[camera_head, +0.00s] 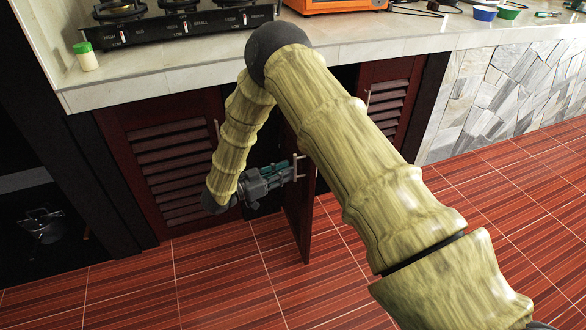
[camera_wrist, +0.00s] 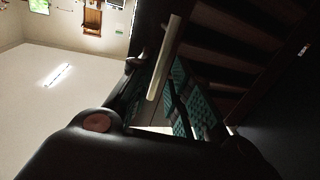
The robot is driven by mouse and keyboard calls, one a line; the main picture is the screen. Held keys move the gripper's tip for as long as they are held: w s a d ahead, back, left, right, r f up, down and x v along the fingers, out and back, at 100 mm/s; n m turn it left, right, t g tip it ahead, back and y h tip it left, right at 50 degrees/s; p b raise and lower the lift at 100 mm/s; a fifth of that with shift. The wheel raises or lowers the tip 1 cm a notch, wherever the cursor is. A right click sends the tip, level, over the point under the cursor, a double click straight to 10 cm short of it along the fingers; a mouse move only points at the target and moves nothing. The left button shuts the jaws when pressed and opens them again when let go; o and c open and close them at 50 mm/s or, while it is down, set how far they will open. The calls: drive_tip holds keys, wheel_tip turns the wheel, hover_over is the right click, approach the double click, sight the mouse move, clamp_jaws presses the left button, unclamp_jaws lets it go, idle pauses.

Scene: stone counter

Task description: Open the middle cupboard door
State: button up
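The middle cupboard door (camera_head: 303,215) is dark red wood and stands swung outward, seen nearly edge-on, with a dark opening behind it. Its pale bar handle (camera_head: 298,167) is on the side facing my gripper (camera_head: 286,169). My gripper is at the handle, its teal-padded fingers apart. In the wrist view, the handle (camera_wrist: 166,55) crosses at the fingertips of my gripper (camera_wrist: 158,82), in front of the slatted door face (camera_wrist: 225,55). A gap shows between the fingers. Firm contact with the handle cannot be made out. My arm hides part of the door's top and the opening.
A closed louvred door (camera_head: 165,165) is at left and another (camera_head: 390,100) at right. The stone counter (camera_head: 200,75) overhangs them, with a gas stove (camera_head: 180,22) and a green-capped shaker (camera_head: 86,56) on it. The red tiled floor (camera_head: 220,280) in front is clear.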

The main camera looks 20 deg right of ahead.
drive_tip(key=a, duration=0.7)
drive_tip(key=shift+s+a, duration=0.2)
drive_tip(key=shift+s, duration=0.2)
drive_tip(key=s+d+f+n+t+y, duration=0.2)
drive_tip(key=s+f+n+t+y, duration=0.25)
drive_tip(key=f, duration=0.45)
drive_tip(key=s+d+f+n+t+y, duration=0.2)
drive_tip(key=s+f+n+t+y, duration=0.15)
drive_tip(key=f+n+y, duration=0.45)
drive_tip(key=s+a+f+n+g+y, duration=0.1)
drive_tip(key=s+f+g+y, duration=0.3)
drive_tip(key=s, duration=0.7)
drive_tip(key=s+a+f+n+g, duration=0.15)
drive_tip(key=s+f, duration=0.35)
drive_tip(key=s, duration=0.5)
drive_tip(key=s+r+n+g+y, duration=0.15)
drive_tip(key=s+g, duration=0.35)
drive_tip(key=s, duration=0.9)
wheel_tip(320, 180, up, 22)
drive_tip(key=p, duration=2.2)
drive_tip(key=shift+w+a+f+t, duration=0.15)
drive_tip(key=shift+w+t, duration=0.05)
drive_tip(key=shift+t, duration=0.15)
